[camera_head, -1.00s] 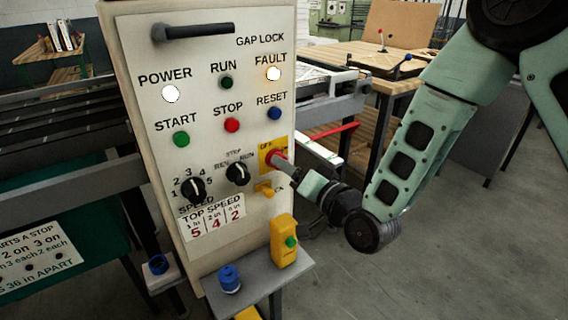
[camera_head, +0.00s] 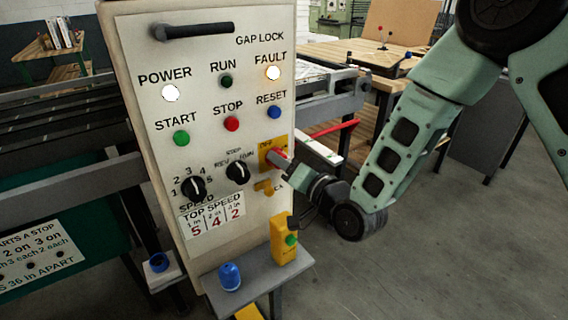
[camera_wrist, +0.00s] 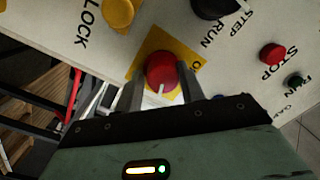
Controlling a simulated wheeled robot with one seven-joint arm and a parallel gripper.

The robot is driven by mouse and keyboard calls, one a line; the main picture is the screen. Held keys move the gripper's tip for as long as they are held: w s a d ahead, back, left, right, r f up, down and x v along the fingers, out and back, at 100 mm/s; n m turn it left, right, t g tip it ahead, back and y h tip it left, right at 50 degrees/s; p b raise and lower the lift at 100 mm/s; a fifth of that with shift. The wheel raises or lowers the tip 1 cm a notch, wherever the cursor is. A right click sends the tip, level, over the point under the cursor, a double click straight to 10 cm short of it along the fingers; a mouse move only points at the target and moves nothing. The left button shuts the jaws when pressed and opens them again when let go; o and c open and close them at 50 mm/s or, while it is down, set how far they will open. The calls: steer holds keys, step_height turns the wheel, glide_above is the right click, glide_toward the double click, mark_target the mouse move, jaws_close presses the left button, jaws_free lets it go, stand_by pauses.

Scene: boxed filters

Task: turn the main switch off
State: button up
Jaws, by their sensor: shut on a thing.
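The main switch is a red rotary knob (camera_wrist: 161,71) on a yellow plate (camera_wrist: 141,62) at the right edge of the control panel (camera_head: 218,52). In the head view the knob (camera_head: 276,157) is partly hidden by my gripper. My gripper (camera_wrist: 160,92) is at the knob, with one finger on each side of it, shut on it. A pale mark shows on the knob between the fingers. The word by the plate is mostly hidden.
A black selector knob (camera_head: 238,172) and a yellow lock piece (camera_head: 268,187) sit near the switch. Below, a grey shelf (camera_head: 245,282) bears a blue padlock-like piece (camera_head: 230,277) and a yellow box with a green button (camera_head: 284,240). Open floor lies to the right.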

steer(key=shift+a+n+b, duration=0.15)
steer(key=shift+n+b, duration=0.2)
steer(key=shift+n, duration=0.05)
steer(key=shift+s+a+n+h+b, duration=0.1)
steer(key=shift+n+h+b, duration=0.15)
steer(key=shift+n+b, duration=2.45)
steer(key=shift+s+a+n+h+b, duration=0.1)
steer(key=shift+n+h+b, duration=0.2)
steer(key=shift+n+b, duration=2.35)
steer(key=shift+s+a+n+h+b, duration=0.1)
steer(key=shift+n+h+b, duration=0.15)
steer(key=shift+n+b, duration=2.45)
steer(key=shift+d+n, duration=0.1)
steer(key=shift+n, duration=0.15)
steer(key=o, duration=0.9)
steer(key=shift+w+d+r, duration=0.1)
steer(key=shift+d+r, duration=0.05)
